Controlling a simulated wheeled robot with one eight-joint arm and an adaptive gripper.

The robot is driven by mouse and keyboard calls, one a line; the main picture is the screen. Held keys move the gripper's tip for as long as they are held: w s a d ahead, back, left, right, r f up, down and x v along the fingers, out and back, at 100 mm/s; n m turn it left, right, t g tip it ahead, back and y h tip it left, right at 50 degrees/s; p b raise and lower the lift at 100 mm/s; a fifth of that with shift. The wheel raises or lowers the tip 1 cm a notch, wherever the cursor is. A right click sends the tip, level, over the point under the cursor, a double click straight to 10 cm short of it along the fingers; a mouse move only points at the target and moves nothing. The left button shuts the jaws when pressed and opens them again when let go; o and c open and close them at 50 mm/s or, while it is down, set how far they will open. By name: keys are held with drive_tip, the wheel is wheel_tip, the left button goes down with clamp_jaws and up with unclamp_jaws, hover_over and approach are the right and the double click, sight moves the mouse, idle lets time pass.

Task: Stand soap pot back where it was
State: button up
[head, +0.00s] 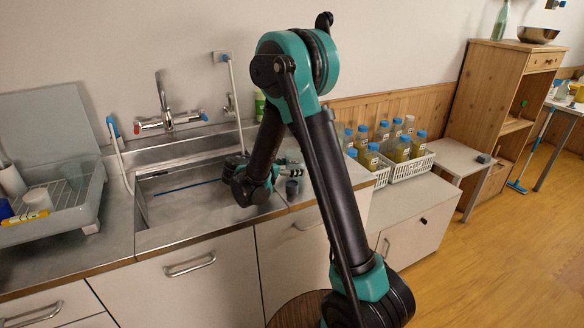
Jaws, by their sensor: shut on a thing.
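A small dark grey pot (292,188), which looks like the soap pot, shows at the right edge of the sink, by the counter. My gripper (290,168) is at the sink's right side, right at the pot, with its fingers pointing right. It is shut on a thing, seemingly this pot. The fingers are small and dark here, so the exact contact is hard to see. I cannot tell whether the pot's base touches the counter. My arm hides part of the sink and the wall behind.
The steel sink (160,208) has a tap (168,122) behind it. A dish rack (88,205) with cups stands at left. White baskets (412,166) hold several blue-capped bottles at right. A green container (259,103) stands behind my arm. Counter right of the pot looks clear.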

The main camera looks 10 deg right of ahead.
drive_tip(key=o, duration=1.3)
drive_tip(key=shift+a, duration=0.1)
drive_tip(key=shift+v, duration=3.9)
drive_tip(key=shift+s, duration=0.1)
drive_tip(key=v, duration=1.2)
drive_tip(key=shift+f, duration=0.1)
